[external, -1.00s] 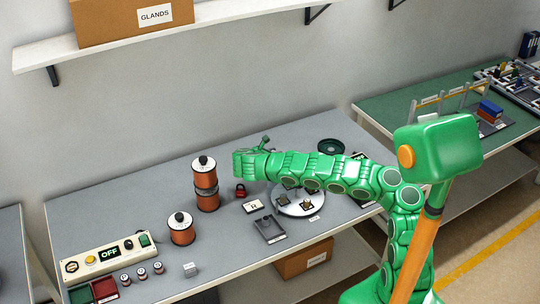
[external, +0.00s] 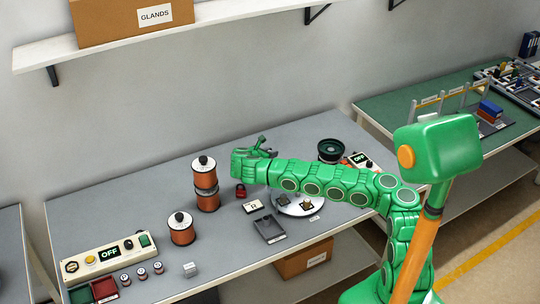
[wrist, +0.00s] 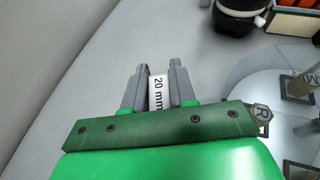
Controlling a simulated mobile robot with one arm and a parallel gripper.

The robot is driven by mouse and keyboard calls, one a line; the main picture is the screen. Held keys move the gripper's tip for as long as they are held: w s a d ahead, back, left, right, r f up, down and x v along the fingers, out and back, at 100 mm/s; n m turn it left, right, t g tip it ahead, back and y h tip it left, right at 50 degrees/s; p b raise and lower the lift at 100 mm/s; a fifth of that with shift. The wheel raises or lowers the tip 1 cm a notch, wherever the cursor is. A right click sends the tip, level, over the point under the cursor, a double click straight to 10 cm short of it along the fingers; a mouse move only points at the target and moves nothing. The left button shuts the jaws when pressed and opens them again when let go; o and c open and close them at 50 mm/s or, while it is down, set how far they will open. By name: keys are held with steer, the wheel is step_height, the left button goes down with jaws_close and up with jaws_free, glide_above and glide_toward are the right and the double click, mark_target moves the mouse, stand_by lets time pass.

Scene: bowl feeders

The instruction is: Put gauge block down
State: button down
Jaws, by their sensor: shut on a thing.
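My gripper (external: 264,150) is over the back middle part of the grey bench (external: 150,160) in the external view. In the wrist view, its two grey fingers (wrist: 160,88) are shut on the gauge block (wrist: 158,92), a white piece marked "20 mm". The block sits between the fingertips, with a grey surface beyond it. I cannot tell whether it touches that surface. The block cannot be made out in the external view.
A round pale plate (external: 300,207) with small parts and a black bowl (external: 331,150) stand to the gripper's right. A red padlock (external: 240,190) and stacked copper spools (external: 206,180) are left and in front. The bench behind the spools is clear.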

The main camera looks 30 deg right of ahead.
steer(key=shift+w+f, duration=0.45)
steer(key=shift+f, duration=0.25)
steer(key=shift+w+f, duration=1.6)
steer(key=shift+f, duration=1.85)
steer(key=shift+f, duration=0.15)
steer(key=c, duration=0.9)
jaws_free()
steer(key=shift+r, duration=0.2)
steer(key=shift+v, duration=1.45)
steer(key=shift+r, duration=3.55)
